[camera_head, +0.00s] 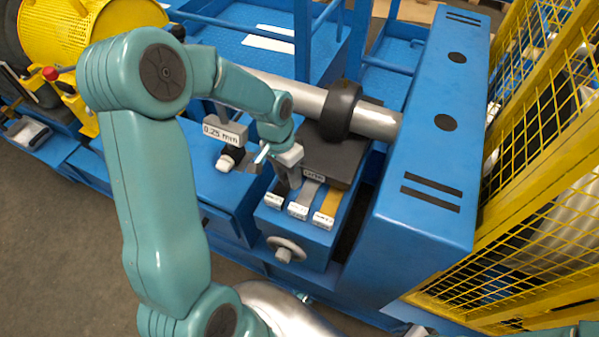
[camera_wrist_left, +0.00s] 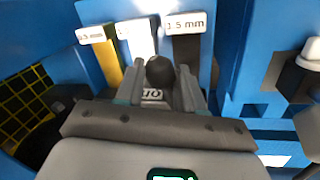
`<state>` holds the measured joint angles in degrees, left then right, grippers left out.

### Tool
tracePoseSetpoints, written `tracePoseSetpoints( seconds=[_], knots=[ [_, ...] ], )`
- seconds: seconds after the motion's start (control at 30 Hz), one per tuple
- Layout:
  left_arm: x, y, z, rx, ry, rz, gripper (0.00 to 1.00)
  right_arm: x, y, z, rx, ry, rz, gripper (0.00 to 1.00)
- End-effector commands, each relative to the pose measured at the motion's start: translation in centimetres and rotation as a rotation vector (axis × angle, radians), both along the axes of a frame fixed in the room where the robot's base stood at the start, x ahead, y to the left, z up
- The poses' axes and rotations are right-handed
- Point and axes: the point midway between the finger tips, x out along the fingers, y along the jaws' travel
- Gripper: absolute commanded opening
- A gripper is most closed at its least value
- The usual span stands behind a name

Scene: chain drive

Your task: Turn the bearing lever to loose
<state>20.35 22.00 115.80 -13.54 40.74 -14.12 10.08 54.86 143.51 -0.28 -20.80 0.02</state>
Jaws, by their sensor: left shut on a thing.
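The bearing lever shows in the left wrist view as a dark round knob (camera_wrist_left: 160,70) between my two fingers. My left gripper (camera_wrist_left: 157,88) is shut on it. In the head view my left gripper (camera_head: 291,172) reaches down at the left edge of a dark block on the blue machine, and it hides the lever there. A small plate (camera_head: 313,174) with lettering lies just right of the gripper; I cannot read it surely. The lever's exact angle is hard to tell. My right gripper is not in view.
Several labelled shim strips (camera_head: 324,221) lie in front of the dark block, above a handwheel (camera_head: 285,249). A "0.25 mm" sign (camera_head: 225,133) stands left of the gripper. A shaft with a black collar (camera_head: 341,109) runs behind. Yellow mesh guarding (camera_head: 508,225) closes the right side.

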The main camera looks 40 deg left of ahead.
Motion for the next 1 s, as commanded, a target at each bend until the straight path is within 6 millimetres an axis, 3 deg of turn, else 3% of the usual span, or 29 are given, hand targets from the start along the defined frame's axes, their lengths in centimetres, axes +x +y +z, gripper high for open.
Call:
tracePoseSetpoints(
  seconds=[0.4,1.0],
  knots=[
    [-0.5,2.3,0.2,0.006,-0.014,-0.231,0.00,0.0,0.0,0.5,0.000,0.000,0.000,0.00],
    [-0.7,2.8,0.2,0.005,-0.014,-0.284,0.00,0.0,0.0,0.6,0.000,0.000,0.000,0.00]
  ],
)
